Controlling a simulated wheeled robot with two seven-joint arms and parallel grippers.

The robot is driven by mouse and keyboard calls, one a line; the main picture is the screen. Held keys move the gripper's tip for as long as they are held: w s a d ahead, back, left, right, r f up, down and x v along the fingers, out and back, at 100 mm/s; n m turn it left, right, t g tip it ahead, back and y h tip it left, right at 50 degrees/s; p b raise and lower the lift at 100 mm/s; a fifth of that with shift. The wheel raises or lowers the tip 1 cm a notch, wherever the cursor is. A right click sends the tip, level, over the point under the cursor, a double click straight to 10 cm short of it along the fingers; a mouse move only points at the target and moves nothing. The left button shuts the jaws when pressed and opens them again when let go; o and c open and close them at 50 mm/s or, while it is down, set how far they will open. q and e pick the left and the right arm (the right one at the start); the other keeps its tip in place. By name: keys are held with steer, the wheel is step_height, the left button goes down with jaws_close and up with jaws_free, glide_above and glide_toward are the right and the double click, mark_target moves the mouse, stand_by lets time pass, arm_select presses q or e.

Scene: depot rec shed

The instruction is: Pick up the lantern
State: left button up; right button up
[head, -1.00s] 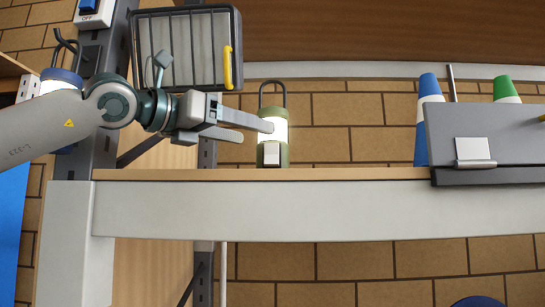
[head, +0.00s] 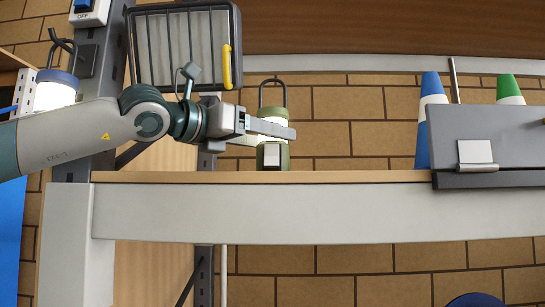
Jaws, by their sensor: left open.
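A lantern (head: 272,158) stands upright on the wooden shelf (head: 350,176). It has a green base and cap, a pale lit middle and a dark loop handle on top. My left gripper (head: 285,133) is open and level, with its fingers at the height of the lantern's pale middle. The near finger crosses in front of the lantern and hides part of that middle. The other finger is partly hidden, and I cannot tell whether either finger touches the lantern. My right gripper is not in view.
A second lantern with a blue cap (head: 57,78) is at the left, partly behind my arm. A barred panel with a yellow handle (head: 228,68) hangs above the gripper. A grey box (head: 470,140), a blue cone (head: 430,95) and a green cone (head: 509,88) are at the right. The shelf between lantern and box is clear.

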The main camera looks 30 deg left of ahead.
mark_target(265, 117)
arm_select(q)
steer(key=c, duration=1.6)
steer(key=shift+r, duration=0.2)
steer(key=shift+r, duration=0.85)
steer(key=shift+s+d+r+b, duration=0.1)
steer(key=shift+s+r+b, duration=0.05)
steer(key=shift+r+b, duration=0.15)
steer(key=shift+s+d+r+b, duration=0.1)
steer(key=shift+r+b, duration=0.1)
steer(key=shift+r, duration=0.15)
steer(key=shift+s+d+b, duration=0.55)
steer(key=shift+s+d, duration=0.1)
steer(key=shift+s, duration=0.35)
steer(key=s+d+b, duration=0.5)
steer(key=s+d, duration=0.2)
steer(key=s, duration=0.5)
steer(key=shift+s+d, duration=0.35)
steer(key=shift+s, duration=0.05)
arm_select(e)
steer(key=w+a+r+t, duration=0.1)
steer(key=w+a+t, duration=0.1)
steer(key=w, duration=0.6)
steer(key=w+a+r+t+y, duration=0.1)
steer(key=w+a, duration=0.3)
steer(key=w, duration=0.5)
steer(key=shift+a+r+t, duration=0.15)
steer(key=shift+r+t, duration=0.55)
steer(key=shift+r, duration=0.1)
